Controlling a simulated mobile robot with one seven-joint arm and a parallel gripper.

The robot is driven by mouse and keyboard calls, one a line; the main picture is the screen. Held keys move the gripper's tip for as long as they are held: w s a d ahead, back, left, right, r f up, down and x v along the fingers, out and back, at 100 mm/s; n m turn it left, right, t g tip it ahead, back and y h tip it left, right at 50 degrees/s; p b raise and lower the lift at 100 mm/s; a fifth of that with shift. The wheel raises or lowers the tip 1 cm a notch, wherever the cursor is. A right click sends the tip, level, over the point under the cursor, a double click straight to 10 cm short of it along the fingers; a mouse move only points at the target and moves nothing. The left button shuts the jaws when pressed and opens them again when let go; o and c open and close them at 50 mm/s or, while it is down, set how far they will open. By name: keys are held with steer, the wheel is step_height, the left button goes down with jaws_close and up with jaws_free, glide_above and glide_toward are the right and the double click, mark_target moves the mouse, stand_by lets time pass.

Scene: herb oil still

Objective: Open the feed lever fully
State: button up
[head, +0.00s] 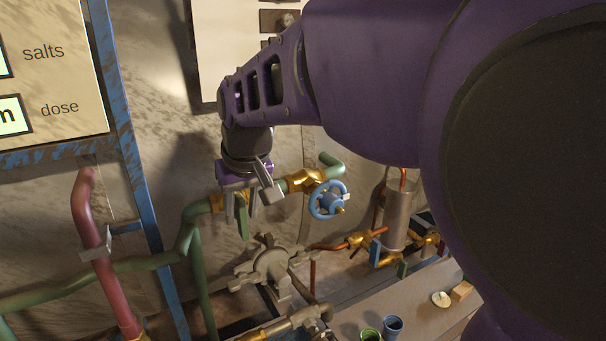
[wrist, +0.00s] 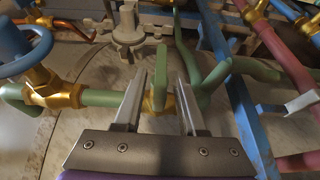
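A green lever (wrist: 160,78) stands on a brass valve body (wrist: 160,100) in a green pipe. In the wrist view it sits between the two fingers of my gripper (wrist: 161,86), with a gap on each side. The fingers are apart and do not seem to touch it. In the head view my gripper (head: 252,208) is at the same green lever (head: 242,221), which hangs down below the pipe. My wrist and gripper hide part of the valve there. No label shows that names this lever as the feed.
A grey lobed fitting (head: 272,264) is below. A blue lever (head: 375,251) and a metal cylinder (head: 397,215) are further right. A blue frame post (head: 137,170) stands left.

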jaws_close()
